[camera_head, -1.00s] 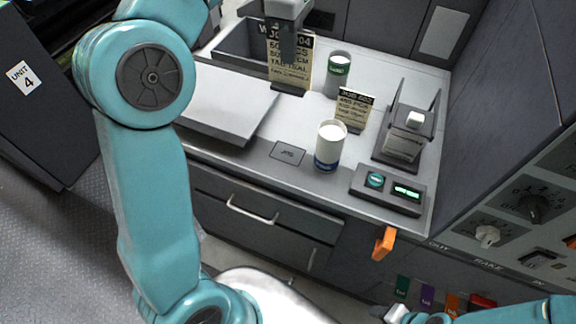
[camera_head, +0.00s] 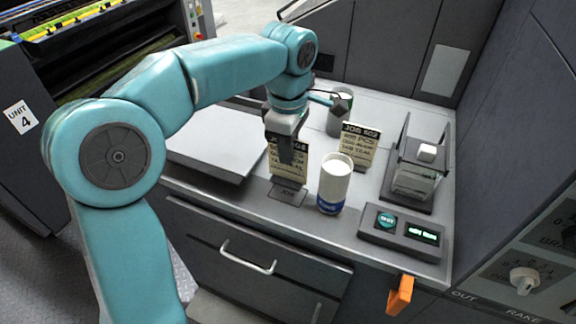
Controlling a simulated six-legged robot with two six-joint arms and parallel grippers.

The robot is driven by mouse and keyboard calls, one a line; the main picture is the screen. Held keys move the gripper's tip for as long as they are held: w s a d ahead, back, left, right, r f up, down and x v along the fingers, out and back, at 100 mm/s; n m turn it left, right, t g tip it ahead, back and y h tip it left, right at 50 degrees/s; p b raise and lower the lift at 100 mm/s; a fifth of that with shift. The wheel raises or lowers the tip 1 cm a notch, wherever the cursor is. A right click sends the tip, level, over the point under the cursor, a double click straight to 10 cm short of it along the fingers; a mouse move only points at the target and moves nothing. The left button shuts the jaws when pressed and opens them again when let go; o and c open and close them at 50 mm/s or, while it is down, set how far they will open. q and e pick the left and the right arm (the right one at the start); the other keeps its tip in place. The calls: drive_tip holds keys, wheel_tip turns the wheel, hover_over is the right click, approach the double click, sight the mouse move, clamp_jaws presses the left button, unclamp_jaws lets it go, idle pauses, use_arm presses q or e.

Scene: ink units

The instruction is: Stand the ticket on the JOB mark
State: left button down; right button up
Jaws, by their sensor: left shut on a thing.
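My left gripper (camera_head: 286,156) is shut on a cream ticket with dark lettering (camera_head: 299,170). The ticket stands upright in a dark foot and its middle is partly hidden by the fingers. It is at the JOB mark (camera_head: 289,198), a dark outlined plate on the grey counter; the ticket's foot is over or on the mark's back part. I cannot tell whether the foot touches the counter. My right gripper is out of the picture.
A white cup with a blue band (camera_head: 334,186) stands close to the right of the mark. Behind it are another ticket, JOB 502 (camera_head: 358,142), and a can (camera_head: 337,124). A scale-like device (camera_head: 415,175) and a button panel (camera_head: 405,232) stand at right. A flat grey slab (camera_head: 212,152) lies left.

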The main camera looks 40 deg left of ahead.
sight(288, 178)
use_arm(q)
wheel_tip(288, 178, down, 4)
drive_tip(key=shift+f, duration=0.1)
drive_tip(key=shift+b, duration=0.3)
drive_tip(key=shift+f, duration=0.2)
drive_tip(key=c, duration=1.2)
unclamp_jaws()
